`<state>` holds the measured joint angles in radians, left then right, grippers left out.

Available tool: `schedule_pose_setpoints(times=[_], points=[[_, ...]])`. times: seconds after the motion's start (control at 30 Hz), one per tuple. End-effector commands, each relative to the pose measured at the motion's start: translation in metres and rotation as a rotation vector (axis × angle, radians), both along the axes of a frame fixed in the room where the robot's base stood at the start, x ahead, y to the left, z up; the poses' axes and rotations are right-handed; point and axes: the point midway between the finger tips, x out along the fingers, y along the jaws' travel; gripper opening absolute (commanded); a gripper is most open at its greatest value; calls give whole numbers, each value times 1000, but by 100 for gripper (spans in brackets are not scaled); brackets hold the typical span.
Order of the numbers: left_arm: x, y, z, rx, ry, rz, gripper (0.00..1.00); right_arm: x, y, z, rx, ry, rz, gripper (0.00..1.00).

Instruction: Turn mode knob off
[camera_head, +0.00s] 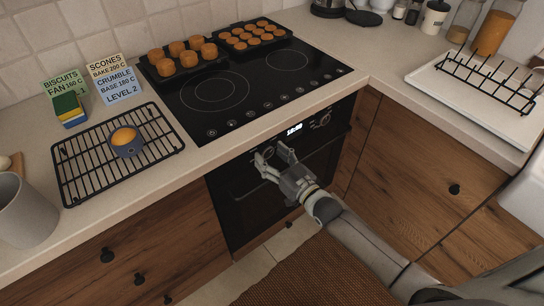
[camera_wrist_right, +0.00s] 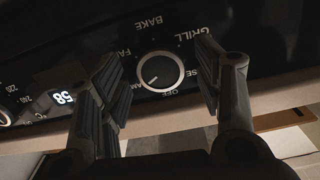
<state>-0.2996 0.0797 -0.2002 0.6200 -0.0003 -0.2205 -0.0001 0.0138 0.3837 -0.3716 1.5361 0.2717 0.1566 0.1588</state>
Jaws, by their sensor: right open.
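The mode knob (camera_wrist_right: 160,70) is a dark round dial with a pale rim on the oven's black control panel, its printing upside down in the right wrist view. Its white mark points to the lower left, seemingly between OFF and a partly hidden label ending in AM. My right gripper (camera_wrist_right: 165,85) is open, with one finger on each side of the knob; I cannot tell if they touch it. In the head view my right gripper (camera_head: 273,158) is at the left part of the oven panel and covers this knob. My left gripper is not in view.
A lit clock display (camera_head: 294,129) and a second knob (camera_head: 320,120) sit right of the gripper. The oven handle runs just below. Above is the black cooktop (camera_head: 240,100) with two muffin trays. A cooling rack (camera_head: 75,190) stands left. Wooden cabinets flank the oven.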

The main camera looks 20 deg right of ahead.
Motion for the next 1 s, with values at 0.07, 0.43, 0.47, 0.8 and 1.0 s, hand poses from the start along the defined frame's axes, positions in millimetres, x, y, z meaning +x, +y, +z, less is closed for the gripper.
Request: schedule_pose_setpoints(times=[0.07,0.43,0.47,0.8,1.0], points=[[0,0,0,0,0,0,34,1,1,0,0,1,0,60],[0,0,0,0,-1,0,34,1,1,0,0,0,0,39],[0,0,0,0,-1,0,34,1,1,0,0,0,0,36],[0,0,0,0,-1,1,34,1,1,0,-8,-3,0,14],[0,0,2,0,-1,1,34,1,0,0,-63,-23,0,14]])
